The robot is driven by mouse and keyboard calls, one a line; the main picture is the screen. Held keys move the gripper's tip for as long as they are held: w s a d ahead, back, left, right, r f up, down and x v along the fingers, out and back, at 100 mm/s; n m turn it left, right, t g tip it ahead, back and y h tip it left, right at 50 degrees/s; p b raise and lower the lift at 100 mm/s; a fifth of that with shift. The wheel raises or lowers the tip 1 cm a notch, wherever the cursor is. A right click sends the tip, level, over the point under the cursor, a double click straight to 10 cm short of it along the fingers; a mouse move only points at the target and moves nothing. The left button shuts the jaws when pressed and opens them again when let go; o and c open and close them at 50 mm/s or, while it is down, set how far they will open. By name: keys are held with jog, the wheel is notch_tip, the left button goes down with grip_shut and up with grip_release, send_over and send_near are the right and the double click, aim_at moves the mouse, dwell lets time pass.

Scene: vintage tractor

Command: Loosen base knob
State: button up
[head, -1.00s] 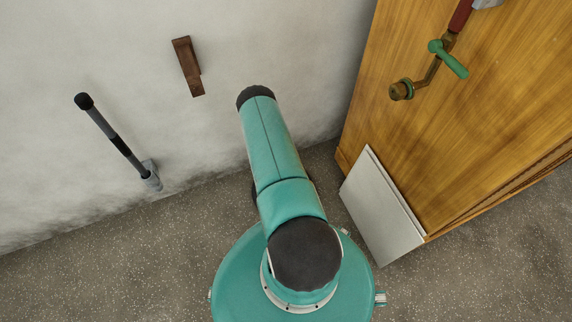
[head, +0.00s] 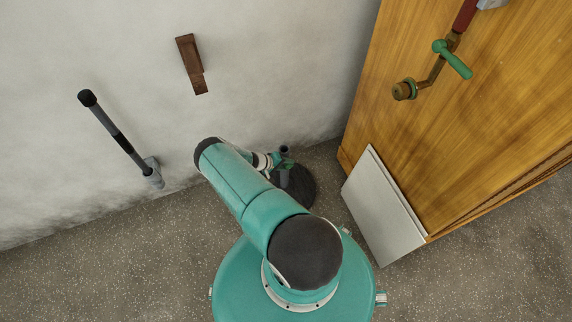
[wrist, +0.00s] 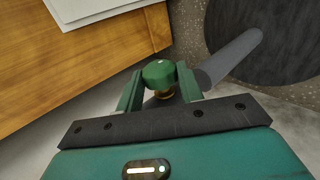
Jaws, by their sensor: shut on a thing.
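The base knob is a green ribbed knob on a brass stem (wrist: 160,74), seen in the middle of the wrist view. My gripper (wrist: 160,88) is shut on it, with a green finger on either side. A grey post (wrist: 229,57) rises beside the knob from a round black base (wrist: 262,30). In the head view the black base (head: 299,190) stands on the floor near the wall, partly hidden by my arm. My gripper (head: 281,165) is small there, close above the base, and the knob cannot be told apart from the fingers.
A wooden cabinet (head: 470,130) stands at the right, with a hand crank with a green handle (head: 452,59) on it. A white panel (head: 383,205) leans against it. A brown bracket (head: 191,65) and a dark lever (head: 120,139) are at the wall. Speckled floor is clear at left.

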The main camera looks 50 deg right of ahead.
dwell(0.4)
jog(key=o, duration=1)
jog(key=shift+d, duration=0.1)
jog(key=v, duration=1.4)
jog(key=shift+f, duration=0.15)
